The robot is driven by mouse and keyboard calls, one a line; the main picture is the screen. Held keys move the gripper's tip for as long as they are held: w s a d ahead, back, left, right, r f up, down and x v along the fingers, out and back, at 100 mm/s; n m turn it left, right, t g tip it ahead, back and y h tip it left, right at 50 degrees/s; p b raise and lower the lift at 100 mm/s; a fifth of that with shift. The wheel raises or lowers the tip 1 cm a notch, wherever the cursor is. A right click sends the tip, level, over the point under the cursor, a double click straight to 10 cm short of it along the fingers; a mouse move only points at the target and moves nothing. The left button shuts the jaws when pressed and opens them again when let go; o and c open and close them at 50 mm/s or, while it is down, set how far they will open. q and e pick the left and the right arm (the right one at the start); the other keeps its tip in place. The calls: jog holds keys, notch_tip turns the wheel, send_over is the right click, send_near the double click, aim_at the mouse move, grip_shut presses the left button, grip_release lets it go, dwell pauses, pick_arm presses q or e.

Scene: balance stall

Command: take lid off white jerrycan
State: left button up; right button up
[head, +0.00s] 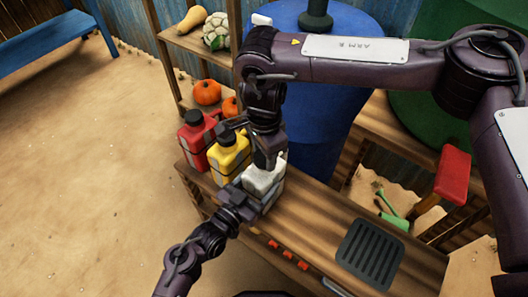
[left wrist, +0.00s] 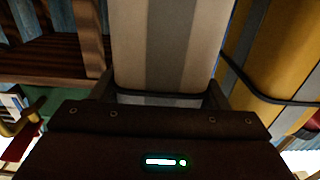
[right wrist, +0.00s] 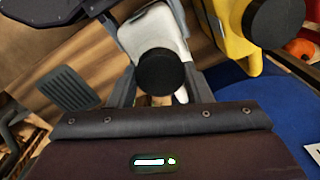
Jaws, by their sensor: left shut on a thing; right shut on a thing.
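The white jerrycan (head: 263,184) stands on the wooden counter, partly hidden by my arms in the head view. My left gripper (head: 250,200) is shut on its body; the left wrist view shows the pale, grey-striped side of the jerrycan (left wrist: 170,45) between the fingers. My right gripper (head: 268,162) is above the jerrycan, pointing down. In the right wrist view it is shut on the round black lid (right wrist: 160,72), with the white jerrycan (right wrist: 158,28) behind it. I cannot tell whether the lid is seated on the neck or apart from it. The head view hides the lid.
A yellow jerrycan (head: 230,160) stands close beside the white one, and a red jerrycan (head: 197,142) is beyond it. A dark ribbed tray (head: 370,254) lies on the counter (head: 318,222) at right. A blue barrel (head: 325,110) stands behind. The counter between tray and jerrycan is clear.

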jog(key=shift+r, duration=0.3)
jog(key=shift+r, duration=0.85)
jog(key=shift+r, duration=2)
pick_arm(q)
jog(key=o, duration=2)
jog(key=shift+c, duration=0.2)
